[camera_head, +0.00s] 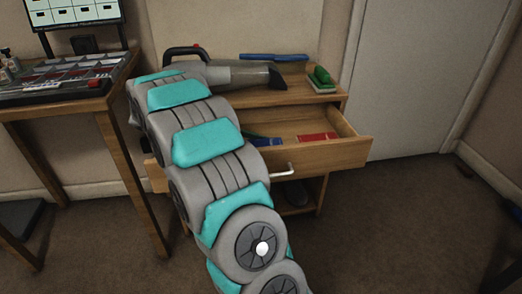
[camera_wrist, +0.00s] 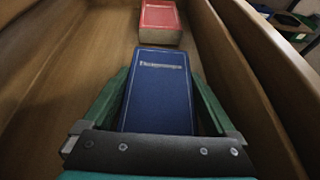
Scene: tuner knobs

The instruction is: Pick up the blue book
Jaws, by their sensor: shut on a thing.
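The blue book (camera_wrist: 158,95) lies in the open wooden drawer, its cover with pale lettering facing up in the wrist view. My gripper (camera_wrist: 161,76) has one green finger along each long side of the book and is shut on it. The book appears to be still down in the drawer; its underside is hidden. In the head view a small part of the blue book (camera_head: 266,142) shows beside my arm, which hides most of the gripper.
A red book (camera_wrist: 160,22) lies just beyond the blue one. The drawer's side wall (camera_wrist: 252,75) runs close on the right. On the cabinet top are a grey handheld vacuum (camera_head: 238,76), a long blue item (camera_head: 273,57) and a green-topped item (camera_head: 322,78). A desk (camera_head: 101,106) stands at left.

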